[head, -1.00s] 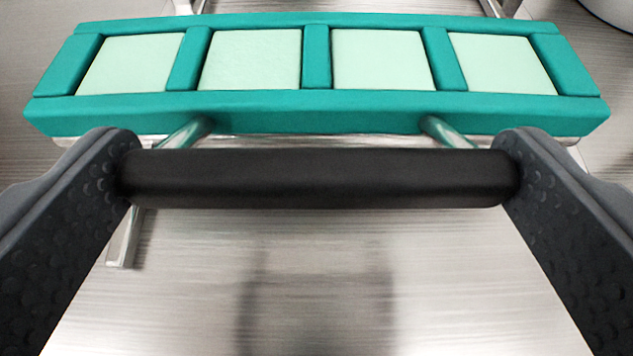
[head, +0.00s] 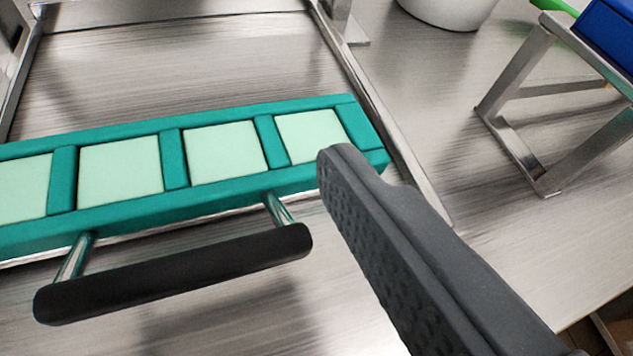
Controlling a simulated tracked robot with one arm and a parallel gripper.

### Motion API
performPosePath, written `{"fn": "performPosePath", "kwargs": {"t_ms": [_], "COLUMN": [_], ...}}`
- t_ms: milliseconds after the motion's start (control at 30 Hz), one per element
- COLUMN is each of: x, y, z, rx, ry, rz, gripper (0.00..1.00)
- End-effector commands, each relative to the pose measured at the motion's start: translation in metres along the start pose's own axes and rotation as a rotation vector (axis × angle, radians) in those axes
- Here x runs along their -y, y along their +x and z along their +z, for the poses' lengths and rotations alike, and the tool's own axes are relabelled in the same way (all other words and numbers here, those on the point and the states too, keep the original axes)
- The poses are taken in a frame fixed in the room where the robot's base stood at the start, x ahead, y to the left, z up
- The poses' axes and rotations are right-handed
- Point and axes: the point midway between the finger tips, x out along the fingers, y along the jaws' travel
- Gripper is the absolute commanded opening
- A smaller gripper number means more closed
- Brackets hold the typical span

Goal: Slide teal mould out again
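The teal mould (head: 222,196) has several pale green square inserts in a row and sits on a metal frame, its left end cut off by the picture edge. Its black bar handle (head: 175,272) projects toward me on two metal posts, over the table. Only one finger of my gripper (head: 338,170) is in view, dark grey with a dimpled inner face. Its tip overlaps the mould's right end in the picture; I cannot tell whether they touch. The finger stands right of the handle's end, with a gap. My other finger is out of view, so the gripper is wide apart.
The metal frame's right rail (head: 380,120) runs back beyond the mould. A white bowl (head: 448,10) stands at the back. A metal stand (head: 518,105) holding a blue object (head: 610,32) is at right, with a green item beside it. The steel table between is clear.

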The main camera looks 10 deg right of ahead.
Motion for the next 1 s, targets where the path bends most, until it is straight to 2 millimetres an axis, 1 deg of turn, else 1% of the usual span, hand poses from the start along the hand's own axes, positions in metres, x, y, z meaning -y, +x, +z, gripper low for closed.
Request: {"fn": "performPosePath", "kwargs": {"t_ms": [233,367,567,1000], "x": [0.0,-0.001,-0.001,-0.001], "y": [-0.001,-0.004,-0.018,-0.06], "z": [0.0,0.001,0.002,0.001], "rx": [-0.001,-0.002,-0.004,-0.006], "ry": [0.0,0.0,0.002,0.001], "rz": [0.0,0.001,0.001,0.002], "gripper": [1.0,1.0,1.0,1.0]}}
